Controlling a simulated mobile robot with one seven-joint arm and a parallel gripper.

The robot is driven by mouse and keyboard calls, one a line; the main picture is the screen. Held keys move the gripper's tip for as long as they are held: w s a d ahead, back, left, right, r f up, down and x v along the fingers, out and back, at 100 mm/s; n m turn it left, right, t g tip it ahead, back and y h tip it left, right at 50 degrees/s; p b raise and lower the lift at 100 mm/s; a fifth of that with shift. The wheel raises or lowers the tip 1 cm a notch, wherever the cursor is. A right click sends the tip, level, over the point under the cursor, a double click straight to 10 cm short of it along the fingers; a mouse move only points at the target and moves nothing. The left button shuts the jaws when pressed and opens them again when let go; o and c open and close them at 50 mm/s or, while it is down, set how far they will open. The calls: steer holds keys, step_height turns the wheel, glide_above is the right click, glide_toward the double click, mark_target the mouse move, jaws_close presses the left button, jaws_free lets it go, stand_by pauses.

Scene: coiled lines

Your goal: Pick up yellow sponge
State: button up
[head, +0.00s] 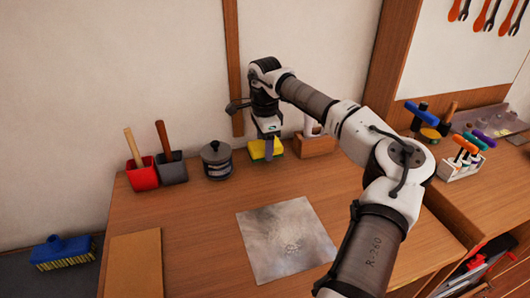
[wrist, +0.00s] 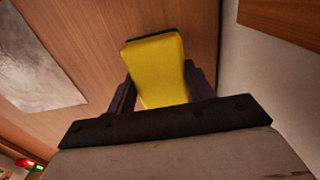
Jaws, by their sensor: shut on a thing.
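The yellow sponge (head: 257,150) has a dark green layer on one side and is at the back of the wooden table, near the wall. My gripper (head: 269,143) comes down over it from above in the head view, and one finger covers part of it. In the wrist view the sponge (wrist: 157,68) sits between the two dark fingers of my gripper (wrist: 162,92), which are shut on it. I cannot tell whether the sponge still touches the table.
A dark lidded pot (head: 217,160) stands left of the sponge, and a wooden block holder (head: 315,145) stands close on its right. Red (head: 142,175) and black (head: 171,168) bins hold handled tools.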

step_height(320, 180, up, 17)
steer(key=shift+r+b, duration=0.15)
steer(key=shift+b, duration=0.25)
steer(key=shift+o, duration=1.4)
steer(key=shift+c, duration=1.1)
steer(key=shift+s+a, duration=0.1)
